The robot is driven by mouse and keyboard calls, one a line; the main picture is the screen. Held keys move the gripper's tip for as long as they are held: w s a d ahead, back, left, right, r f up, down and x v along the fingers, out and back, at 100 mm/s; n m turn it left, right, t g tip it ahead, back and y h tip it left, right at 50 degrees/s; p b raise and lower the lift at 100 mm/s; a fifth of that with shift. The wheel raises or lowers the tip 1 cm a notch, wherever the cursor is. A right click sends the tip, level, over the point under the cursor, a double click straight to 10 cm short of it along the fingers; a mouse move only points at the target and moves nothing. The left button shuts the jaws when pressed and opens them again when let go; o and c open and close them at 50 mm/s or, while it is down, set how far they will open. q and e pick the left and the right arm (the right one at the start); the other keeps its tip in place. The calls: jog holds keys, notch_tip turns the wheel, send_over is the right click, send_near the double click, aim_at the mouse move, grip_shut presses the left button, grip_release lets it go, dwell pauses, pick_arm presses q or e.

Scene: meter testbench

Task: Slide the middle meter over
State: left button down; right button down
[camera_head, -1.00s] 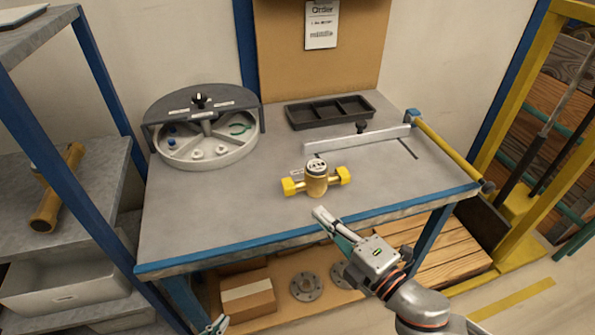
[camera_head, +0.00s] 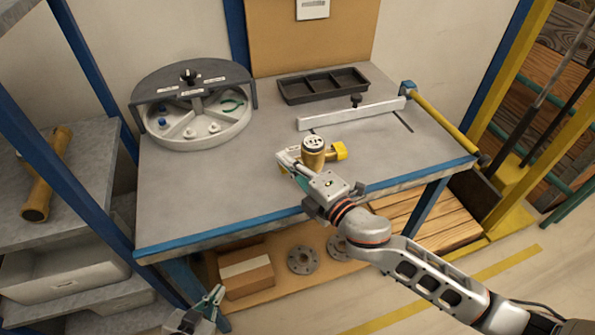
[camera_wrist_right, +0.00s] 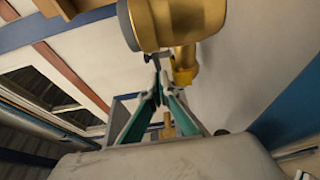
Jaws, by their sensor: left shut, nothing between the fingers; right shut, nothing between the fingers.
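One brass water meter (camera_head: 313,150) with yellow end fittings stands on the grey workbench (camera_head: 215,195), toward its front middle. No other meter shows on the bench. My right gripper (camera_head: 284,156) is shut and empty at the left side of the meter, over its left fitting, which it mostly hides. In the right wrist view the meter body (camera_wrist_right: 185,22) looms close above the shut fingertips (camera_wrist_right: 158,85); I cannot tell whether they touch it. My left gripper (camera_head: 205,310) is shut and empty, low in front of the bench's left end.
A white straight fence (camera_head: 350,114) lies behind the meter. A black tray (camera_head: 322,85) and a round sorting dish (camera_head: 195,125) stand at the back. A yellow-handled bar (camera_head: 445,125) runs along the right edge. The bench's left front is clear.

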aim_at(302, 158)
jog(key=d, duration=0.3)
jog(key=shift+w+d, duration=0.25)
jog(key=shift+w, duration=0.15)
jog(key=shift+d+f, duration=0.1)
jog(key=w+d, duration=0.2)
jog(key=d, duration=0.4)
jog(key=w+d, duration=0.2)
jog(key=d, duration=0.4)
jog(key=w+d, duration=0.2)
jog(key=d, duration=0.4)
jog(key=shift+w+d, duration=0.15)
jog(key=shift+d, duration=0.25)
